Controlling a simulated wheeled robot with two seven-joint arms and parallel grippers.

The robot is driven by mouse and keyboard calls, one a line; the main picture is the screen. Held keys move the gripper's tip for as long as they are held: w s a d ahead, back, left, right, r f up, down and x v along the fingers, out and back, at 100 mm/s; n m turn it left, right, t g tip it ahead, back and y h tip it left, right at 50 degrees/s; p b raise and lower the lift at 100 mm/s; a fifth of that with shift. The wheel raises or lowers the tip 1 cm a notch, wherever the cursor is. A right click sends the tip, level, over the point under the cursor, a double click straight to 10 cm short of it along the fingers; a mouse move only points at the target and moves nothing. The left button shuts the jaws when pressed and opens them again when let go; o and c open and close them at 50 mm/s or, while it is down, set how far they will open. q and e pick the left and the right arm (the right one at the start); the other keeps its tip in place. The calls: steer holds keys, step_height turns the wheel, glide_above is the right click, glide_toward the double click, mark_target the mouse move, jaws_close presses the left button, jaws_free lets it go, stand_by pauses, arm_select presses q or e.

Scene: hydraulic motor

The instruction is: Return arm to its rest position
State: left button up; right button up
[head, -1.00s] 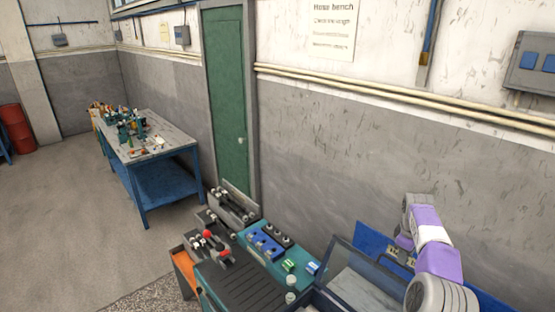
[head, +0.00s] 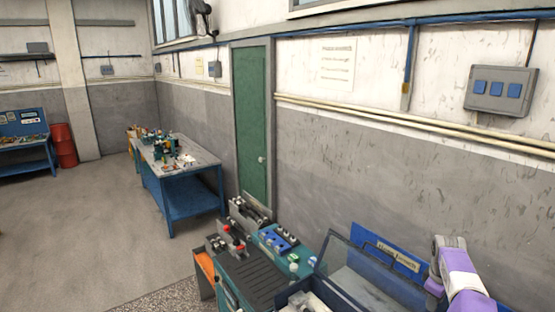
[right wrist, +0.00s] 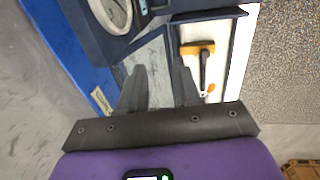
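My right arm (head: 462,284), purple and grey, shows at the lower right of the head view, beside the bench with the blue sign board. Its gripper cannot be made out there. In the right wrist view my right gripper (right wrist: 159,68) has its two dark fingers spread apart, with nothing between them. The fingers point toward a pale bench top in a dark frame, and the gap to it cannot be judged. My left arm and gripper are not in view.
A bench with a black ribbed mat (head: 252,280) and red-knobbed levers stands at the bottom centre. A blue table (head: 180,190) stands further back. Open floor (head: 80,240) lies to the left.

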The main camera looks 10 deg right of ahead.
steer(key=w+a+f+y+b, duration=0.1)
steer(key=w+a+f+b, duration=0.1)
steer(key=a+f, duration=0.35)
steer(key=w+a+f+b, duration=0.1)
steer(key=w+a+f, duration=0.15)
steer(key=f, duration=0.55)
steer(key=s+a+f+m+y+b, duration=0.15)
steer(key=a+f+b, duration=0.25)
steer(key=a+f, duration=0.6)
steer(key=s+a+f+m+y+b, duration=0.1)
steer(key=s+a+f+y+b, duration=0.15)
steer(key=a+f, duration=0.75)
arm_select(q)
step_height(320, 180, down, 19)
steer(key=b, duration=0.9)
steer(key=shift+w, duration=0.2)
arm_select(e)
steer(key=s+a+f+m, duration=0.2)
steer(key=s+a+f, duration=0.3)
steer(key=s, duration=0.3)
steer(key=s+a+f+m, duration=0.1)
steer(key=s+a+f, duration=0.4)
steer(key=s+a, duration=0.2)
steer(key=s+a+f+m+y, duration=0.1)
steer(key=s+a+f+m, duration=0.1)
steer(key=s+a+f, duration=0.4)
steer(key=s, duration=0.3)
steer(key=shift+m, duration=0.35)
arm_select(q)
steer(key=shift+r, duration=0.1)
